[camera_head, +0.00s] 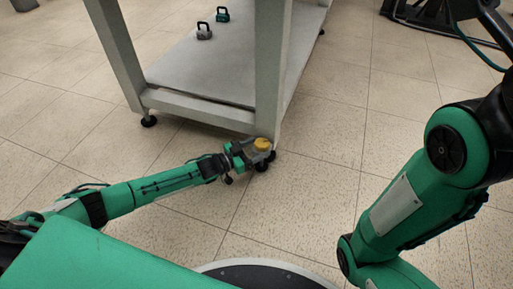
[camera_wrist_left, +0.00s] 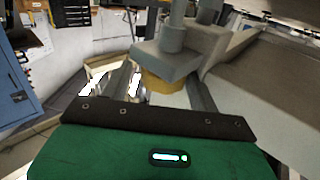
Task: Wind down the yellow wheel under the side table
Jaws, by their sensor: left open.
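The yellow wheel (camera_head: 262,143) is at the foot of the side table's (camera_head: 200,112) near right leg, close to the floor. It also shows in the left wrist view (camera_wrist_left: 163,86), below a grey bracket. My left gripper (camera_head: 256,153) reaches it from the left, low over the floor. In the left wrist view its two fingers (camera_wrist_left: 165,92) are open, one on each side of the yellow wheel. I cannot tell whether either finger touches it. My right arm stands at the right of the head view, with its gripper out of the picture.
Two kettlebell-shaped weights, one grey (camera_head: 204,31) and one green (camera_head: 223,15), stand on the table's lower shelf. A black foot (camera_head: 149,121) is under the left leg. Dark equipment (camera_head: 440,18) stands at the back right. The tiled floor right of the table is clear.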

